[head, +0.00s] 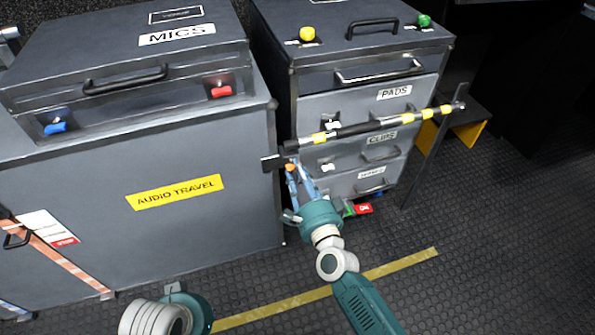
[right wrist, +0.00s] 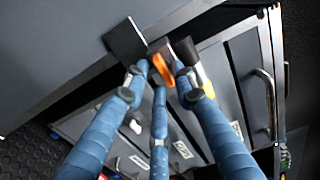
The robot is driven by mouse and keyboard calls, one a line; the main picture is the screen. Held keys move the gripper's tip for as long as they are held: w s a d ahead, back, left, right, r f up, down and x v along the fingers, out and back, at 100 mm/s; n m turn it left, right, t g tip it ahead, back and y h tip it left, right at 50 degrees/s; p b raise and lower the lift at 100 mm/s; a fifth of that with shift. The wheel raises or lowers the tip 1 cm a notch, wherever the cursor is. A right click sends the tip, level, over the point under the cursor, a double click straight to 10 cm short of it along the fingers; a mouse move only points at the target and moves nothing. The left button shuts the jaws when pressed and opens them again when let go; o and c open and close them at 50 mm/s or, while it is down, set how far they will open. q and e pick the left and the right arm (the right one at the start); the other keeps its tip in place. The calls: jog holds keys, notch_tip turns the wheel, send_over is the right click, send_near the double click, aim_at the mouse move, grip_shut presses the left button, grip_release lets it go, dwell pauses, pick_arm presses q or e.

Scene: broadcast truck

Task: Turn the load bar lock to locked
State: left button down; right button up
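The load bar (head: 355,130), silver and black with yellow bands, runs across the front of the drawer cabinet. Its left end has a dark end pad, which also shows in the right wrist view (right wrist: 125,41). The lock is a small orange lever (head: 289,166) near that left end; it also shows in the right wrist view (right wrist: 163,70). My right gripper (head: 297,172) is at the lever, with its blue fingers apart on either side of it. I cannot tell whether they touch it.
The grey AUDIO TRAVEL case (head: 230,205) stands close on the left, with the MICS case (head: 150,60) on top. The drawer cabinet (head: 330,105) is behind the bar. A red and green tag (head: 362,209) sits low at its front. The floor (head: 480,240) at right is clear.

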jog(key=shift+r, duration=0.1)
jog(key=v, duration=1.2)
dwell(0.4)
